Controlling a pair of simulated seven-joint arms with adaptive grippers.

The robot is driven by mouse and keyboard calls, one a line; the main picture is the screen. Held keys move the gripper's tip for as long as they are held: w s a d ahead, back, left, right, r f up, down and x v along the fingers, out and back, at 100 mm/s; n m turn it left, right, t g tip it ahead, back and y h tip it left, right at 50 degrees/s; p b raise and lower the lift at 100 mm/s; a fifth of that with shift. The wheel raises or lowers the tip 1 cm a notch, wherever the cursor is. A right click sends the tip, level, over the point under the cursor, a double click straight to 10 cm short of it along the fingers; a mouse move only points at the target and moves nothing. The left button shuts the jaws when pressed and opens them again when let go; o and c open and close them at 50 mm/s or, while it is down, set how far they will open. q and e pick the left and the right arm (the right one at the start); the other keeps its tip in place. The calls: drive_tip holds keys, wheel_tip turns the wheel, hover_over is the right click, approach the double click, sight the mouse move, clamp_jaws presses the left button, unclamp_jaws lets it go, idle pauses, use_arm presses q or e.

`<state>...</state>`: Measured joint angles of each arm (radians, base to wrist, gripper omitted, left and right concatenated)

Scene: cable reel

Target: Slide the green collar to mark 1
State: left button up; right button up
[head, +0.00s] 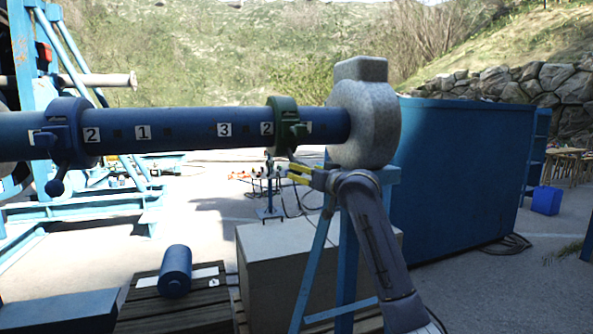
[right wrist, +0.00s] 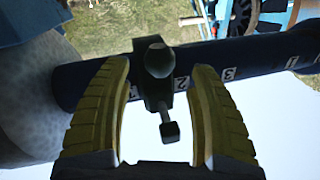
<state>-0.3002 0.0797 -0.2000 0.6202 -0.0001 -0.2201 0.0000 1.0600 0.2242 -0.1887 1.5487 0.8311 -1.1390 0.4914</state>
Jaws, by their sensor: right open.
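The green collar (head: 281,122) sits around the blue bar (head: 190,122) near its right end, in the head view. Its lever side faces my right gripper. Number labels show along the bar, including a 1 (head: 142,132), a 3 (head: 224,129) and a 2 (head: 266,128) beside the collar; a label right of the collar is partly hidden. My right gripper (head: 293,173) is open just below and in front of the collar. In the right wrist view, the dark collar with its knob (right wrist: 159,61) shows between the yellow fingers, with gaps on both sides. My left gripper is out of view.
A blue collar (head: 67,133) with a ball handle sits around the bar at the left. A grey block (head: 363,122) closes the bar's right end. The bar between the two collars is clear. A blue stand and a pale box (head: 275,270) are below.

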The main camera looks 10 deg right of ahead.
drive_tip(key=shift+x, duration=2.65)
drive_tip(key=shift+c, duration=0.4)
clamp_jaws()
